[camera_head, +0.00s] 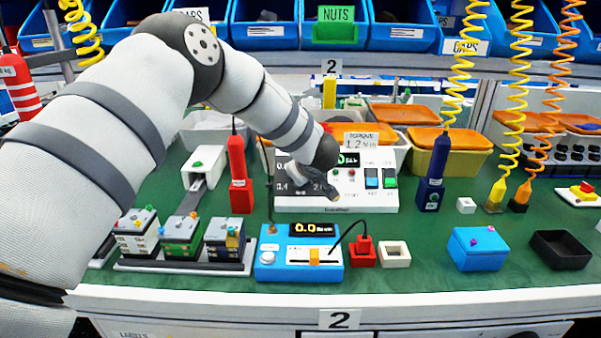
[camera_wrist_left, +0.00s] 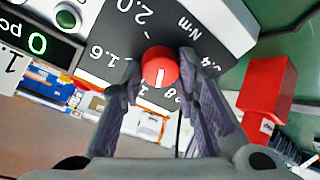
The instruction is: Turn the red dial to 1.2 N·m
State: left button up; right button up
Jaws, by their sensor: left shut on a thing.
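The red dial (camera_wrist_left: 160,66) sits on a dark scale face of the white control panel (camera_head: 336,205). Its white pointer line points down in the wrist view, toward partly hidden numbers; 1.6 and 2.0 show to its left. My left gripper (camera_wrist_left: 163,77) has its two fingers around the dial and is shut on it. In the head view my left gripper (camera_head: 319,184) is at the panel's left part and hides the dial. A card (camera_head: 361,141) above the panel reads torque 1.2 N·m. My right gripper is not in view.
A red upright tool (camera_head: 240,180) stands left of the panel. A blue device (camera_head: 299,257) with a lit display stands in front. A dark blue tool (camera_head: 433,172) stands to the right. A blue box (camera_head: 477,249) and a black tray (camera_head: 560,250) lie at right; green mat is free between.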

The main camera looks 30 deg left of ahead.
pick_arm(q)
jog(key=m+t, duration=0.1)
jog(key=m, duration=0.4)
jog(key=shift+m, duration=0.4)
dwell(0.3)
jog(key=o, duration=1.2)
jog(key=shift+c, duration=0.2)
jog(key=v, duration=1.2)
jog(key=shift+a, duration=0.2)
jog(key=shift+s, duration=0.15)
